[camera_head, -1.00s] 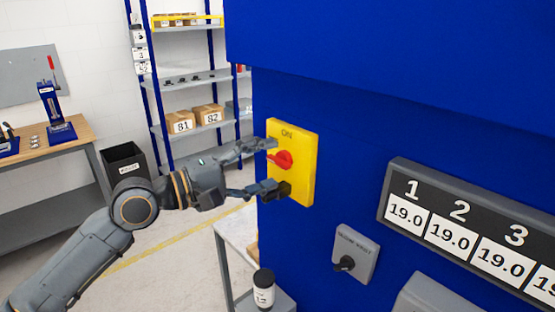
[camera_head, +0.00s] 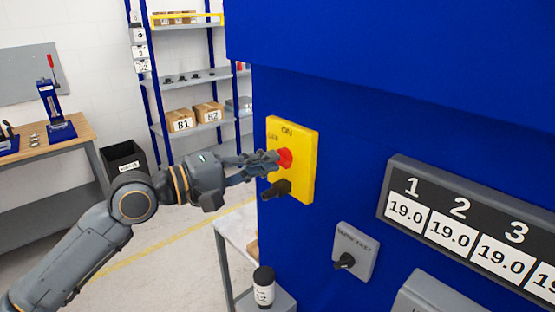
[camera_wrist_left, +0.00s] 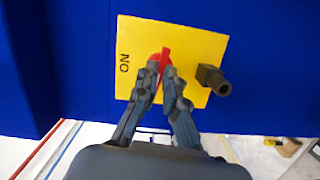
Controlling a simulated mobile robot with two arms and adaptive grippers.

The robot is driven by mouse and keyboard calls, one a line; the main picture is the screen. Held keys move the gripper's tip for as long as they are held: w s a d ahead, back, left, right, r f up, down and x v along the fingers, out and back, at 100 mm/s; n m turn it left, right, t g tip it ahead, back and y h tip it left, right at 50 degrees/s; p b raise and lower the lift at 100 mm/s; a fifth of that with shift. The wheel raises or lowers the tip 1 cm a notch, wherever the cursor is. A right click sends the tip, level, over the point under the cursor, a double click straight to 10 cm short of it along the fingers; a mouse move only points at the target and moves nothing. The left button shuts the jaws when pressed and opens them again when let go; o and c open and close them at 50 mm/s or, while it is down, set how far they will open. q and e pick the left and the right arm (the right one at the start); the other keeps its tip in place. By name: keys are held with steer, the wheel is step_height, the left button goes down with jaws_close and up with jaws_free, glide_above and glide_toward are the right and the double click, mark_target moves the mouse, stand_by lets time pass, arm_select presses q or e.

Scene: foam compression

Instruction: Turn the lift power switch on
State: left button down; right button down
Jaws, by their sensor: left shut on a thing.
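The lift power switch is a yellow plate (camera_head: 304,178) on the side of the blue machine, marked ON at its top and OFF at its upper left. Its red knob (camera_head: 286,157) is partly hidden by my left gripper (camera_head: 272,162). In the left wrist view the knob (camera_wrist_left: 164,57) shows as a red bar between the fingertips (camera_wrist_left: 163,75), lying across the direction towards the ON mark. My left gripper is shut on the knob. My right gripper is not in view.
A dark peg (camera_head: 276,189) sticks out of the plate just below my left fingers. A grey selector switch (camera_head: 356,254) and a numbered display panel (camera_head: 452,214) are to the right. A dark jar (camera_head: 263,287) stands below. Shelves and a workbench are farther back left.

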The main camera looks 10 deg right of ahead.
arm_select(q)
steer(key=m+y, duration=0.1)
steer(key=m, duration=0.4)
steer(key=m+p, duration=0.1)
steer(key=m, duration=0.1)
steer(key=shift+s+r+y, duration=0.1)
steer(key=shift+r+y, duration=0.15)
steer(key=shift+y, duration=0.15)
steer(key=shift+f+m+y+p, duration=0.1)
steer(key=shift+m+y+p, duration=0.25)
steer(key=shift+m, duration=0.85)
steer(key=m, duration=0.1)
steer(key=m+t+p, duration=0.1)
steer(key=shift+s+d+m+y, duration=0.15)
steer(key=shift+m+y, duration=0.2)
steer(key=shift+m, duration=0.05)
steer(key=shift+m+t, duration=0.3)
steer(key=shift+m, duration=0.7)
steer(key=c, duration=0.7)
jaws_free()
